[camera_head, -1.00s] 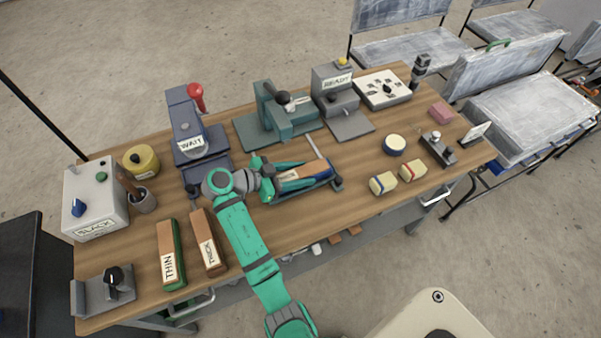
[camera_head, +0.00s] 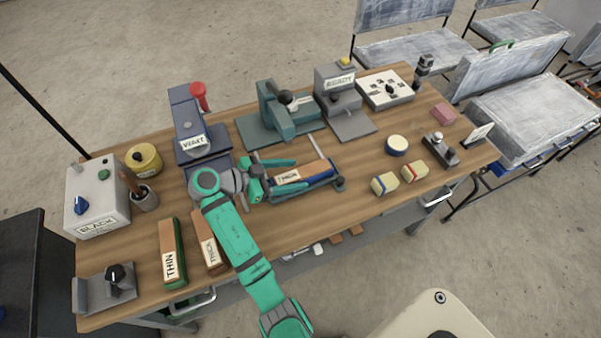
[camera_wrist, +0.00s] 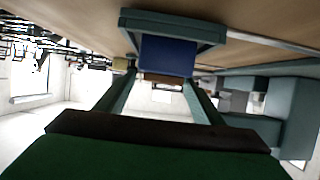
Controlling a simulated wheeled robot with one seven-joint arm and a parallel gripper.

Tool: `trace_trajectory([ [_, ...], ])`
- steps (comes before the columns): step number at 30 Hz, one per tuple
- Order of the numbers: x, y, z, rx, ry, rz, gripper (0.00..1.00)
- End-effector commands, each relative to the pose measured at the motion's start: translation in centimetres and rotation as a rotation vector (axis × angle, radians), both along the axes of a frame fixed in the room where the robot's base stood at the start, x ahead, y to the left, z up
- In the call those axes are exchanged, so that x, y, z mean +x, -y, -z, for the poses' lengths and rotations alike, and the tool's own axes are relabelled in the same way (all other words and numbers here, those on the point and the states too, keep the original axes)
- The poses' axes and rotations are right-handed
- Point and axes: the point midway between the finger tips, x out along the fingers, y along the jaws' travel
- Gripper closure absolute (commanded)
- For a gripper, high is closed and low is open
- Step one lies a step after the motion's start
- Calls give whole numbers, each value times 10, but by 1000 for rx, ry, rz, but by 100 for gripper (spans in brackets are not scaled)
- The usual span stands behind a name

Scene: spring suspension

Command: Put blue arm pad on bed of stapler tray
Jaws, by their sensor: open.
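The blue arm pad (camera_head: 316,169) shows a long orange-brown top with a pale label and blue along its side. It lies lengthwise in the stapler tray (camera_head: 338,184), a low dark blue-grey frame at the middle of the table. In the wrist view the pad's blue end (camera_wrist: 167,55) sits inside the tray frame (camera_wrist: 215,34), with its brown layer on the side away from the table. My gripper (camera_head: 284,178) is open at the tray's left end. Its fingers reach to either side of the pad's near end; whether they touch is unclear.
Brown blocks marked THIN (camera_head: 170,252) and THICK (camera_head: 210,243) lie front left, the latter partly behind my arm. A blue-grey press (camera_head: 190,125) and a teal press (camera_head: 285,120) stand behind. Two cream blocks (camera_head: 414,172) lie right.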

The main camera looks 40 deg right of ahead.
Motion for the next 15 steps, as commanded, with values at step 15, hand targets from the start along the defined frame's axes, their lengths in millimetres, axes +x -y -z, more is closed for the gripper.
trace_trajectory([
  [15, 8, -33, -14, 0, 0, 0, 39],
])
